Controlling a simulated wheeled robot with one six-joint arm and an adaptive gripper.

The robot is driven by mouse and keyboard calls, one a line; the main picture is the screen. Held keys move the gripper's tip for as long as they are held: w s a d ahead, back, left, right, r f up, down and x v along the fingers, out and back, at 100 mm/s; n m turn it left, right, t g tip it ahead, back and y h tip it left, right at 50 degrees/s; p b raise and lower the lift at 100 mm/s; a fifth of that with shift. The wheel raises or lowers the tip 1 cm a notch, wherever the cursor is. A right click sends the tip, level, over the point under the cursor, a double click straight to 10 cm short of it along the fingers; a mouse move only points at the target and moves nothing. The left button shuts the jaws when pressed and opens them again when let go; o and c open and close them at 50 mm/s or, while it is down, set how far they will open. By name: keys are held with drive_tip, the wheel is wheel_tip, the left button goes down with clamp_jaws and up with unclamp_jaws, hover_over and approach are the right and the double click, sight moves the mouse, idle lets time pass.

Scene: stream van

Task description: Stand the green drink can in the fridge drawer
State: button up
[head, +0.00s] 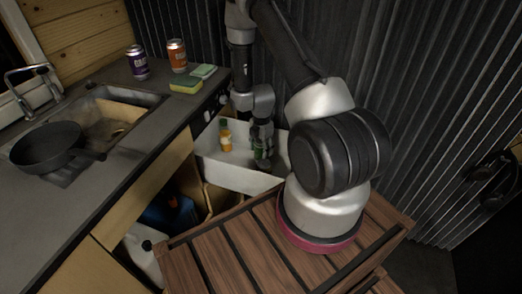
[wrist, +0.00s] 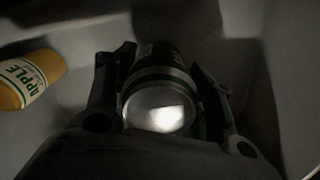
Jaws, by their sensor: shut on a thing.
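The green drink can (head: 259,152) is between the fingers of my gripper (head: 263,145), inside the white fridge drawer (head: 236,174). In the wrist view my gripper (wrist: 163,100) is shut on the can (wrist: 160,72), with one finger on each side. The can's silver end faces the wrist camera, and its dark green side runs away from it. In the head view the can looks roughly upright. The fingers and the drawer's front wall hide part of it, and I cannot tell whether its base touches the drawer floor.
An orange apple juice bottle (head: 226,136) is in the drawer, left of the can and apart from it. A purple can (head: 137,62), an orange can (head: 177,56) and sponges (head: 186,85) are on the counter. A black pan (head: 47,147) stands by the sink.

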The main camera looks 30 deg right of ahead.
drive_tip(key=shift+f, duration=0.45)
drive_tip(key=shift+f, duration=0.1)
drive_tip(key=o, duration=1.3)
